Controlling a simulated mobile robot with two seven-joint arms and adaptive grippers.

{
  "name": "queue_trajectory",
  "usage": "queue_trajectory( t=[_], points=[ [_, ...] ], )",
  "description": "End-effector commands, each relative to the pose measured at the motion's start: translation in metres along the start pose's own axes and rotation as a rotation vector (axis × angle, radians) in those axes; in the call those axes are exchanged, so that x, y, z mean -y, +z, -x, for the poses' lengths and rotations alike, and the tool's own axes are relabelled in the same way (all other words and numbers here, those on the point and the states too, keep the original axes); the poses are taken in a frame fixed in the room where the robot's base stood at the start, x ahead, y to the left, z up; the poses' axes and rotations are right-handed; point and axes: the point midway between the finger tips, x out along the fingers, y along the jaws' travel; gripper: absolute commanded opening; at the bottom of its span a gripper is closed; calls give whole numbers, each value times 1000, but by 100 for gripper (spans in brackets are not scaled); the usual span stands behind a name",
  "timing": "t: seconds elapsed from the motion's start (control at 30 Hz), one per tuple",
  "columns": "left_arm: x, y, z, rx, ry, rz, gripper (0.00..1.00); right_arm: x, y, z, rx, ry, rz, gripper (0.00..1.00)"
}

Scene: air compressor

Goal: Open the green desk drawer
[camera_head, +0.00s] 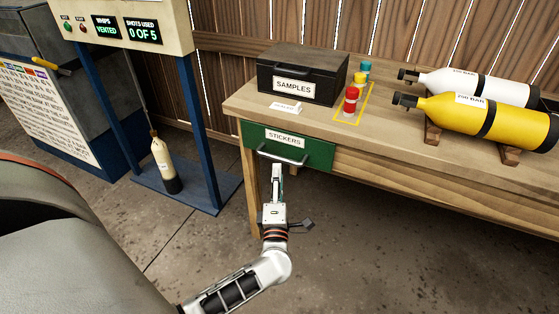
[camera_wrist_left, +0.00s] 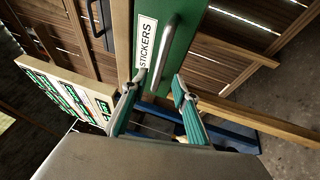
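The green drawer (camera_head: 318,158) with a "STICKERS" label sits in the front left of the wooden desk and looks closed. Its silver bar handle (camera_head: 283,159) runs across the front below the label. In the left wrist view the green front (camera_wrist_left: 182,40) and the handle (camera_wrist_left: 166,48) show just beyond the fingertips. My left gripper (camera_head: 277,168) is below and in front of the handle, pointing at it. In the wrist view its two fingers (camera_wrist_left: 160,82) are spread with nothing between them, and they appear apart from the handle. My right gripper is not in view.
On the desk (camera_head: 235,101) stand a black "SAMPLES" box (camera_head: 300,65), several small coloured containers (camera_head: 351,100), a white cylinder (camera_head: 470,84) and a yellow cylinder (camera_head: 460,112). A blue-framed stand (camera_head: 195,110) is left of the desk. Floor in front is clear.

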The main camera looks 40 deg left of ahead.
Motion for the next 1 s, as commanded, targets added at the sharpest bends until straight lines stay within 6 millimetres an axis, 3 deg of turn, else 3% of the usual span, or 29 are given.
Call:
queue_trajectory(
  t=[0.4,0.8,0.83,0.93,1.0],
  points=[
    [-1,0,-59,3,3,-5,29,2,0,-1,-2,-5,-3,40],
    [-2,0,-69,3,3,-3,29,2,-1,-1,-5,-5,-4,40],
    [-2,0,-69,3,3,-3,26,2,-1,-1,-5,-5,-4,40],
    [-2,0,-69,3,3,-3,0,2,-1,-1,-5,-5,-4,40],
    [-2,0,-69,3,3,-3,0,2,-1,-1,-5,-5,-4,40]
  ],
)
